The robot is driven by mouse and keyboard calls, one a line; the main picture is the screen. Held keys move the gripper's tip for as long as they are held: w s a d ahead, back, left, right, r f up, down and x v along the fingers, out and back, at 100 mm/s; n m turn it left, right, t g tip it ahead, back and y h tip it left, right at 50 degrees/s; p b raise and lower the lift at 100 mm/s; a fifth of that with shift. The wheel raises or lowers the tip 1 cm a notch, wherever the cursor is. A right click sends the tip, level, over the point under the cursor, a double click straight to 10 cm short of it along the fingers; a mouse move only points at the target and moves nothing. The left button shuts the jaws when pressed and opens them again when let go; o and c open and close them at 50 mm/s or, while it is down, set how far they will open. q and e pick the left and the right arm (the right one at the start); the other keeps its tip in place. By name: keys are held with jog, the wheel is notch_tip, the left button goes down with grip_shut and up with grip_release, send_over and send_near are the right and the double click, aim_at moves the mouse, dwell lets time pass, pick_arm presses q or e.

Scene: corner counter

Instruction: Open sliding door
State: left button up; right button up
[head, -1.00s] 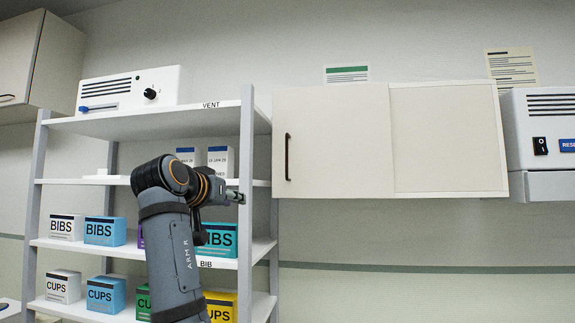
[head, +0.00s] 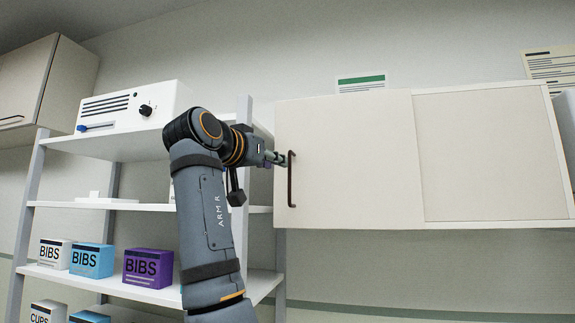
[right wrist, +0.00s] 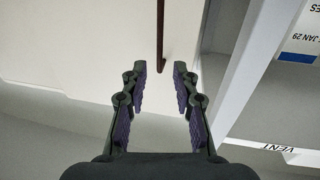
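The white wall cabinet has a plain left sliding door (head: 350,160) with a dark vertical bar handle (head: 291,180) near its left edge. A framed right panel (head: 490,155) lies beside it. My right gripper (head: 282,158) is at the upper part of the handle. In the right wrist view its two padded fingers (right wrist: 159,74) are open and apart. The handle (right wrist: 160,35) shows there between and just beyond the fingertips, its end close to them. I cannot tell if either finger touches it. My left gripper is not in view.
An open shelf unit (head: 246,115) stands directly left of the cabinet, with a white vent box (head: 135,105) on top and boxes such as the purple BIBS box (head: 148,267) below. My right arm passes in front of it. The wall below the cabinet is clear.

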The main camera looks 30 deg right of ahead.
aim_at(289, 170)
jog(key=x, duration=0.3)
jog(key=p+x, duration=0.1)
jog(key=x, duration=0.2)
jog(key=shift+f, duration=0.2)
jog(key=x, duration=0.2)
jog(key=p+x, duration=0.1)
jog(key=shift+w+d+f, duration=0.15)
jog(key=shift+d+f, duration=0.1)
jog(key=shift+f, duration=0.05)
jog(key=shift+a+r, duration=0.1)
jog(key=shift+a, duration=0.25)
jog(key=shift+c, duration=0.6)
jog(key=shift+d, duration=0.3)
jog(key=c, duration=0.5)
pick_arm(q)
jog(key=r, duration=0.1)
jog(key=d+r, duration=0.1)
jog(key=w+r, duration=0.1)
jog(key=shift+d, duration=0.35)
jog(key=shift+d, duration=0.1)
